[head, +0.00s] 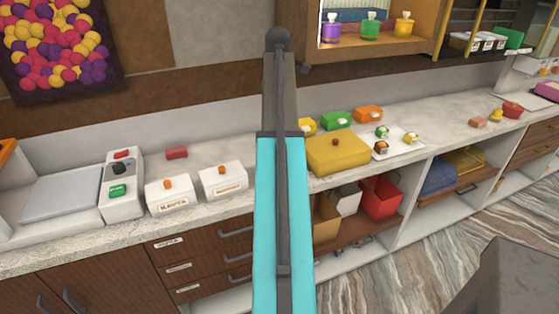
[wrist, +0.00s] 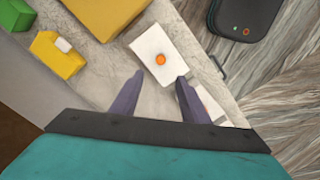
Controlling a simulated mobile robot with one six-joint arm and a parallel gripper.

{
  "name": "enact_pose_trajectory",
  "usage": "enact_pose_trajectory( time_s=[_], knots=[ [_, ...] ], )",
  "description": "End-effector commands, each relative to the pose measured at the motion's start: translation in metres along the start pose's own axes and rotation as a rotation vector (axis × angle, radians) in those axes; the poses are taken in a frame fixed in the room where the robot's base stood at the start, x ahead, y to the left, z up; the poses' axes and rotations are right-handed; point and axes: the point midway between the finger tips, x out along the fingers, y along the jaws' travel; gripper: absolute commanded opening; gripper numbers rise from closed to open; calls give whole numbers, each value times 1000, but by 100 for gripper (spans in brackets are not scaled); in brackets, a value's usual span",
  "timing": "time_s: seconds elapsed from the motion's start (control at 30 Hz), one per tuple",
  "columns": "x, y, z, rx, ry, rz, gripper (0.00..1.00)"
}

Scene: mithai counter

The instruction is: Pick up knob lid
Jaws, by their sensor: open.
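Two white boxes with lids and orange knobs stand on the counter, the left white box (head: 168,196) and the right white box (head: 223,182). In the wrist view a white lid (wrist: 147,44) with its orange knob (wrist: 160,59) lies just beyond my gripper (wrist: 155,78). My gripper is open, with its two dark fingers apart and nothing between them. A second white box (wrist: 208,105) is partly hidden behind the right finger. A larger yellow box (head: 340,155) with a brown knob stands to the right. In the head view my arm hides the fingers.
A yellow block (wrist: 56,54) and a green block (wrist: 17,13) show at the left in the wrist view. A grey-white machine (head: 121,182) with colored buttons stands left of the white boxes. Open shelves with a red bin (head: 381,194) are under the counter.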

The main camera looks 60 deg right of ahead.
Motion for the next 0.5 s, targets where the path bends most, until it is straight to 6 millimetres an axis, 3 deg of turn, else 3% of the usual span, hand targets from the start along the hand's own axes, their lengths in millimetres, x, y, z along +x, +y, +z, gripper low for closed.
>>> enact_pose_trajectory(
  time_s=[0.5],
  knots=[
    [61,-1,2,1,-1,-1,41]
  ],
)
